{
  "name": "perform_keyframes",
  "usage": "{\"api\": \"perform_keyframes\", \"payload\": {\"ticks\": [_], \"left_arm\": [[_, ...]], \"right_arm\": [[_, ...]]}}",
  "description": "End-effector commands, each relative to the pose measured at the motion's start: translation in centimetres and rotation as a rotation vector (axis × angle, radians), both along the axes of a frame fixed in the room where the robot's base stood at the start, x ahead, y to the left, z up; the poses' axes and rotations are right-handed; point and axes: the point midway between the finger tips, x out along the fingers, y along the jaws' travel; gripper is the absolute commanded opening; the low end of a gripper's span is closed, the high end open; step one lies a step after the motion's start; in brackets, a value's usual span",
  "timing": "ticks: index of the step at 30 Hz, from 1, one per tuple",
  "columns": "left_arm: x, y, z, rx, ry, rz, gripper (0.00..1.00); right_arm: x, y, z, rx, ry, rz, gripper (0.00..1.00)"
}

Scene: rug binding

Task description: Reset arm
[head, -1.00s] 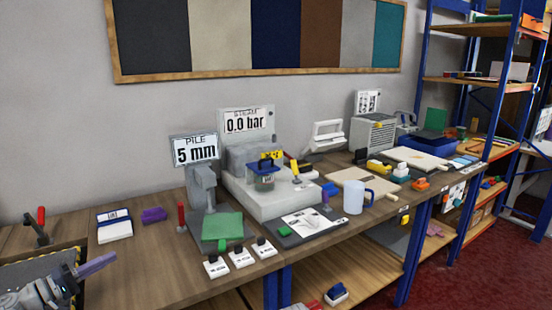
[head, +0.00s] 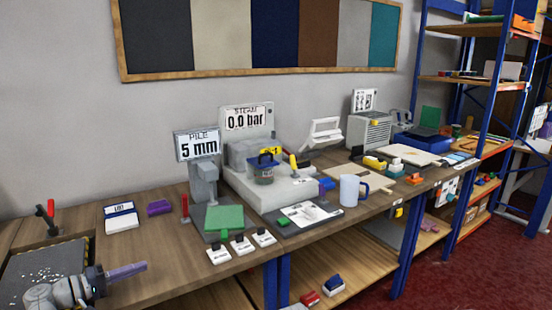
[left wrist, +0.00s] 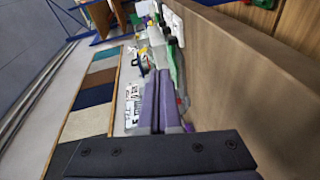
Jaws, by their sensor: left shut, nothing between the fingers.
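My left gripper (head: 126,271) is at the lower left of the head view, over the front left part of the workbench (head: 170,258). Its purple fingers point right and are shut with nothing between them. In the left wrist view the shut fingers (left wrist: 160,100) also show, with no object held. The gripper is apart from the things on the bench. My right gripper does not show in either view.
A white mug (head: 350,190) stands near the front edge. A speckled dark tray (head: 40,275) lies at left. Bare wood lies right of my left gripper.

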Motion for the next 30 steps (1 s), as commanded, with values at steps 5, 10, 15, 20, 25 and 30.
{"api": "perform_keyframes", "payload": {"ticks": [5,10,15,20,25,30], "left_arm": [[0.2,-6.0,-2.8,0.092,0.092,-0.101,0.0],[-0.8,-13.7,-6.9,0.25,0.216,-0.247,0.0],[-4.2,-22.2,-12.0,0.5,0.357,-0.431,0.0],[-8.5,-27.5,-15.8,0.768,0.45,-0.58,0.0],[-12.7,-30.4,-18.3,1.059,0.499,-0.697,0.0],[-15.3,-31.5,-19.2,1.285,0.504,-0.755,0.0]], "right_arm": [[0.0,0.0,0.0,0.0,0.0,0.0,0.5],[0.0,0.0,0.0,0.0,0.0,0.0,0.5],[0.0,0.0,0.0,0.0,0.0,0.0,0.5],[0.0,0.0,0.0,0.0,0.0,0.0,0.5],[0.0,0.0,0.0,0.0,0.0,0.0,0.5],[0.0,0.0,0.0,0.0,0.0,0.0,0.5]]}}
